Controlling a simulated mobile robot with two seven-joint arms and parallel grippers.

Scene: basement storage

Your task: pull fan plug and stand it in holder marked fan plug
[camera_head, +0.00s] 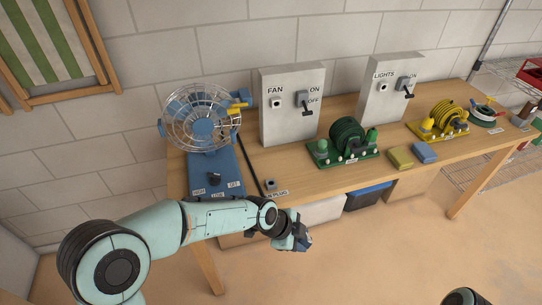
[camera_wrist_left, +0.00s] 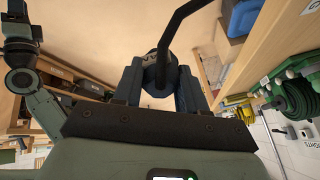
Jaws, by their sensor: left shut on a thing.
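My left gripper (camera_head: 303,240) is in front of the table's front edge, lower than the tabletop and right of the small holder. In the left wrist view its fingers (camera_wrist_left: 160,82) are shut on the round dark fan plug (camera_wrist_left: 158,72), with a black cord (camera_wrist_left: 180,27) rising from it to the upper right. In the head view the gripper hides the plug. The small holder (camera_head: 270,185) stands at the front edge behind its label (camera_head: 275,194). The blue fan (camera_head: 210,165) stands at the table's left end. The FAN box (camera_head: 290,125) has a small socket and a lever.
A LIGHTS box (camera_head: 385,100), a green cable reel (camera_head: 346,135) and a yellow reel (camera_head: 445,115) stand farther right on the wooden table (camera_head: 310,178). Yellow and blue blocks (camera_head: 424,152) lie near the front edge. Bins (camera_head: 368,196) sit beneath. The floor in front is clear.

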